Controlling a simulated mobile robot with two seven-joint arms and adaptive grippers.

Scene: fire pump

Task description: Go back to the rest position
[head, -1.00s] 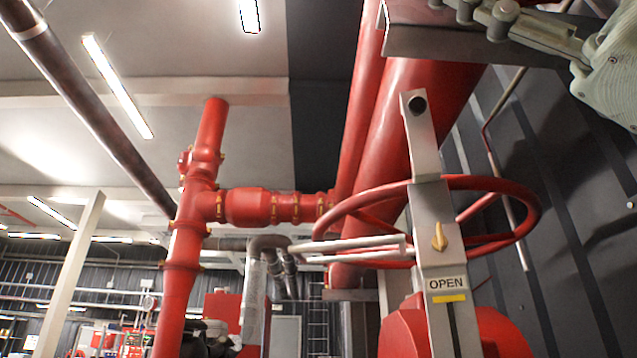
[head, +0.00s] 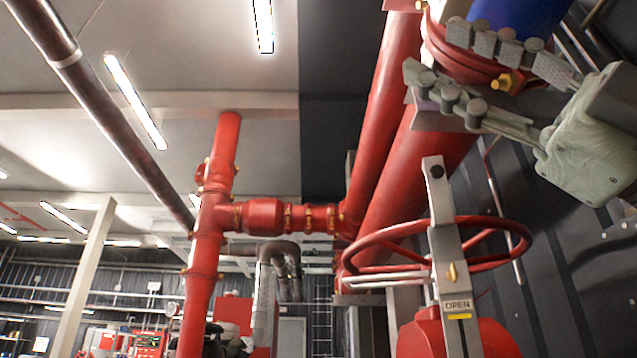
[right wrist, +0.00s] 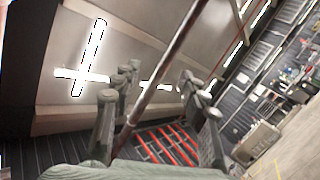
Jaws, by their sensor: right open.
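My right gripper (head: 450,68) is at the upper right of the head view, coming in from the right edge. Its fingers are spread apart with nothing between them. In the right wrist view the gripper (right wrist: 155,90) also shows open and empty, with the ceiling and a dark pipe seen past its fingers. It is above the red handwheel (head: 510,235) in the picture, apart from it. The handwheel sits on a grey yoke with a yellow pointer and an OPEN label (head: 457,305). My left gripper is not in view.
Thick red pipes (head: 395,170) rise behind the handwheel and partly behind my right gripper. A red branch pipe (head: 208,240) stands at the left. A dark ribbed wall (head: 570,270) is at the right. A pale slanted post (head: 85,280) is further left.

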